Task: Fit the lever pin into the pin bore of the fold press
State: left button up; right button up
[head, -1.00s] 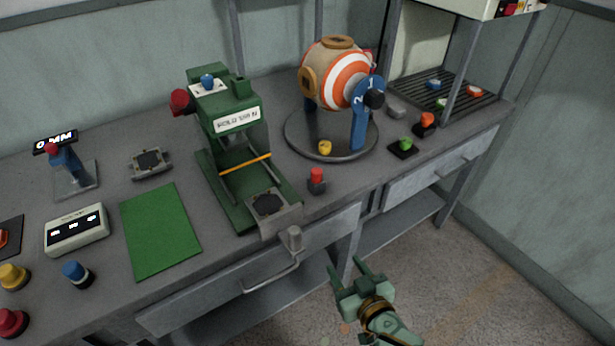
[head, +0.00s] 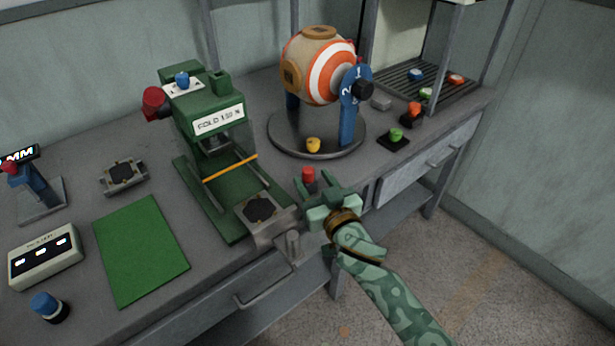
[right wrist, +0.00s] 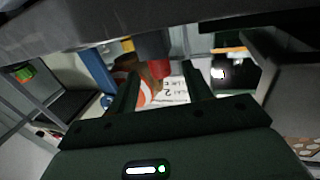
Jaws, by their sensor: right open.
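The green fold press (head: 217,120) stands on the bench, with a "FOLD" label, a red knob (head: 155,102) on its left and a metal plate at its front. A small red-topped peg (head: 308,176) stands on the bench right of the press; it may be the lever pin. My right gripper (head: 328,186) is open and empty at the bench's front edge, its left finger close to the peg; contact cannot be told. In the right wrist view the open fingers (right wrist: 161,88) show, with a red shape (right wrist: 152,45) beyond them. I cannot make out the pin bore. My left gripper is out of view.
A striped ball (head: 325,65) sits in a blue-armed stand on a round base behind the peg. A grey post (head: 292,245) stands near the press plate. A green mat (head: 140,250) and a white box (head: 45,255) lie left. Buttons stand at right.

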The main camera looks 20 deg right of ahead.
aim_at(311, 178)
jog(key=w, duration=0.3)
jog(key=shift+a+f+b, duration=0.15)
jog(key=shift+f+b, duration=0.05)
jog(key=shift+b, duration=0.2)
jog(key=shift+w+r, duration=0.1)
jog(key=shift+w, duration=0.3)
jog(key=c, duration=1.1)
jog(key=shift+o, duration=0.2)
jog(key=shift+r, duration=0.1)
